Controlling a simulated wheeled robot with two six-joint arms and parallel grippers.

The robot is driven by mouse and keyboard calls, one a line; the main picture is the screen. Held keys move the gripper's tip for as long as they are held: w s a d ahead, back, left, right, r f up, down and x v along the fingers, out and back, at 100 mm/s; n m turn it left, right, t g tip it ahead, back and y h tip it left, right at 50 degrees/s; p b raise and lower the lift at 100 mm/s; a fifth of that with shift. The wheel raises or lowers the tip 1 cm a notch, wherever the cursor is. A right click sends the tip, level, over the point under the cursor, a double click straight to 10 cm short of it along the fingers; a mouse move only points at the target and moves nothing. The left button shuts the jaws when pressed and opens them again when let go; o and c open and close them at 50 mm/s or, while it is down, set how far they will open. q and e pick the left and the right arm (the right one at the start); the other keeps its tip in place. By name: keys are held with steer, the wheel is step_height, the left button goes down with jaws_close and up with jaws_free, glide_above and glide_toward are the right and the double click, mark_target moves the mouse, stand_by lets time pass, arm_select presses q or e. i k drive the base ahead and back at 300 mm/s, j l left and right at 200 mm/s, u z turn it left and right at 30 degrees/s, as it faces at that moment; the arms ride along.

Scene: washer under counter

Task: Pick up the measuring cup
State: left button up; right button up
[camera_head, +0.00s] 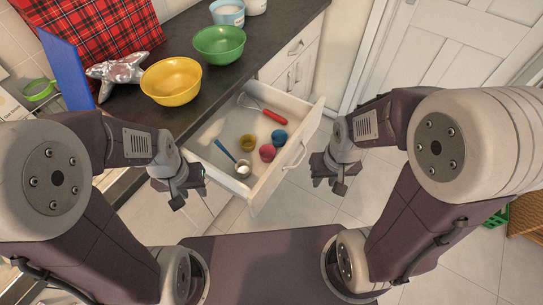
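The open drawer (262,194) holds small cups: a yellow cup (248,142), a blue cup (279,137) and pinkish-red cups (267,153). A utensil with a blue handle (225,151) and a pale round bowl (243,168) lies at the drawer's near-left side. I cannot tell which of these is the measuring cup. My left gripper (183,188) hangs left of the drawer, apart from the items. My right gripper (328,178) hangs right of the drawer front, also apart. Neither visibly holds anything; their finger openings are unclear.
A red-handled utensil (274,117) lies at the drawer's back. The counter above carries a yellow bowl (171,80), a green bowl (219,44), a crumpled foil-like object (119,71) and a blue board (66,69). The drawer front and handle (295,155) face the open tiled floor.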

mark_target(243, 168)
steer(key=i+l+u, duration=0.1)
steer(key=l+u, duration=0.2)
steer(key=u, duration=0.15)
steer(key=l+u, duration=0.6)
steer(key=u, duration=0.25)
steer(key=l+u, duration=0.45)
steer(key=k+l+u, duration=0.15)
steer(key=u, duration=0.25)
steer(key=i+j, duration=0.35)
steer(key=j, duration=0.2)
